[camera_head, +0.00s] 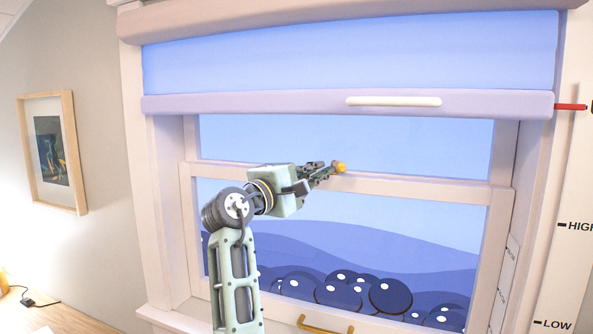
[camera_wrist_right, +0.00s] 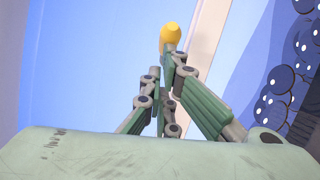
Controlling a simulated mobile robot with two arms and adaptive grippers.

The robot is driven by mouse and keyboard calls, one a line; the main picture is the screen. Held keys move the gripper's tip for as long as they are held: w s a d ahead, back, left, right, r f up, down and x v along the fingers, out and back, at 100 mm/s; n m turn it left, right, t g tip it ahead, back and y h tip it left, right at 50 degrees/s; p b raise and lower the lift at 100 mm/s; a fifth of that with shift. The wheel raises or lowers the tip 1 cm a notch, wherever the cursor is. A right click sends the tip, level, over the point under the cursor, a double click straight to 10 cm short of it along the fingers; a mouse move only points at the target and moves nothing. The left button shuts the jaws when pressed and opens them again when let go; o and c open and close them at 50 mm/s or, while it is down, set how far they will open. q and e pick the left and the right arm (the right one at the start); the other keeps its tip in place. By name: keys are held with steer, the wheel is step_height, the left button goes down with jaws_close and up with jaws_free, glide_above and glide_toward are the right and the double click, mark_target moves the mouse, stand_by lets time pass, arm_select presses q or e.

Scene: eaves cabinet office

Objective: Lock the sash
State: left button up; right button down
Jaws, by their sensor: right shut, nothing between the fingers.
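The sash window has a pale wooden meeting rail (camera_head: 430,187) across its middle. A yellow sash lock knob (camera_head: 341,167) is at this rail; it also shows in the right wrist view (camera_wrist_right: 170,33). My right gripper (camera_head: 328,171) is shut and empty, with its fingertips right beside the knob. In the right wrist view the fingertips (camera_wrist_right: 170,60) lie just below the knob and overlap its base; I cannot tell whether they touch. The rest of the lock is hidden behind the fingers. My left gripper is out of view.
A raised lilac bar with a white handle (camera_head: 394,101) crosses the upper window. A brass handle (camera_head: 326,325) is on the lower sash. A scale marked HIGH and LOW (camera_head: 570,230) with a red pointer (camera_head: 571,106) stands at right. A framed picture (camera_head: 52,150) hangs at left.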

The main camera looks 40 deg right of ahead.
mark_target(338, 168)
steer(key=shift+s+d, duration=0.25)
steer(key=shift+s, duration=0.3)
steer(key=t, duration=0.1)
steer(key=s+n+t, duration=0.1)
steer(key=shift+s+d+r+n+t+y+p, duration=0.2)
steer(key=shift+d+n+t+y+p, duration=0.1)
steer(key=shift+y+p, duration=0.1)
steer(key=shift+s+d+f+p, duration=0.15)
steer(key=shift+s+d+p, duration=0.5)
steer(key=shift+s+d, duration=0.15)
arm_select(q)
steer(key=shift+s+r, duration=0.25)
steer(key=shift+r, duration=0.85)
arm_select(e)
steer(key=shift+s+d, duration=0.2)
steer(key=shift+w, duration=0.1)
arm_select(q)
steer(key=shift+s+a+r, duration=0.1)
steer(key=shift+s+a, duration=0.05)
arm_select(e)
steer(key=shift+w+f, duration=0.1)
steer(key=shift+f, duration=0.1)
